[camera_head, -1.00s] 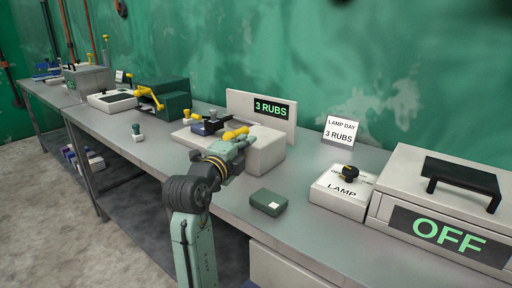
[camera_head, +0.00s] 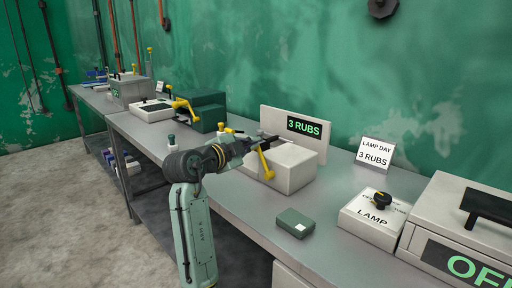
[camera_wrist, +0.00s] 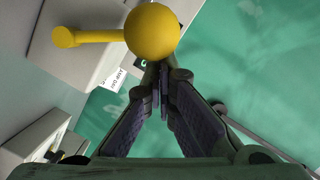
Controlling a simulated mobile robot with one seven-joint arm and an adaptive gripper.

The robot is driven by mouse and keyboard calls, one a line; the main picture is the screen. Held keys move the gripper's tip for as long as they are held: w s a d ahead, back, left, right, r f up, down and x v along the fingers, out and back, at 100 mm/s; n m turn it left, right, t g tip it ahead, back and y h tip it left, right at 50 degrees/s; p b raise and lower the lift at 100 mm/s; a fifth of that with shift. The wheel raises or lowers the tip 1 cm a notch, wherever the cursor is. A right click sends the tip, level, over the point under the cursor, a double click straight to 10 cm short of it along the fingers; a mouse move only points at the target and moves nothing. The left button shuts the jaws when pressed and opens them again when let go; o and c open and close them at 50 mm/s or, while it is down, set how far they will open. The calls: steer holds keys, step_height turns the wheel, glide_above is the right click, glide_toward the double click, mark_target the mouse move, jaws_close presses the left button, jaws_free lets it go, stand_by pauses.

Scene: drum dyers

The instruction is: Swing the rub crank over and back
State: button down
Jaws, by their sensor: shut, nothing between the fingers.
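The rub crank (camera_head: 265,164) is a yellow arm at the near left of a white box machine (camera_head: 292,170). In the wrist view its round yellow knob (camera_wrist: 152,32) is large, just above my fingertips, with the yellow arm (camera_wrist: 98,37) running left from it. My gripper (camera_wrist: 160,92) is shut and empty. In the head view, my gripper (camera_head: 257,143) is beside the upper end of the crank, at the machine's left. Whether it touches the knob I cannot tell. A green "3 RUBS" display (camera_head: 308,128) stands behind the machine.
A small green box (camera_head: 295,222) lies on the grey bench before the machine. A LAMP switch box (camera_head: 372,218) and a larger box reading OFF (camera_head: 462,225) are at right. A "LAMP DAY 3 RUBS" card (camera_head: 374,155) stands behind. A dark green machine (camera_head: 204,110) stands further left.

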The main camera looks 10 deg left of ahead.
steer(key=shift+w+a+f+n+g, duration=0.2)
steer(key=shift+w+a+n+g, duration=0.15)
steer(key=shift+a+n, duration=0.2)
steer(key=shift+d, duration=0.1)
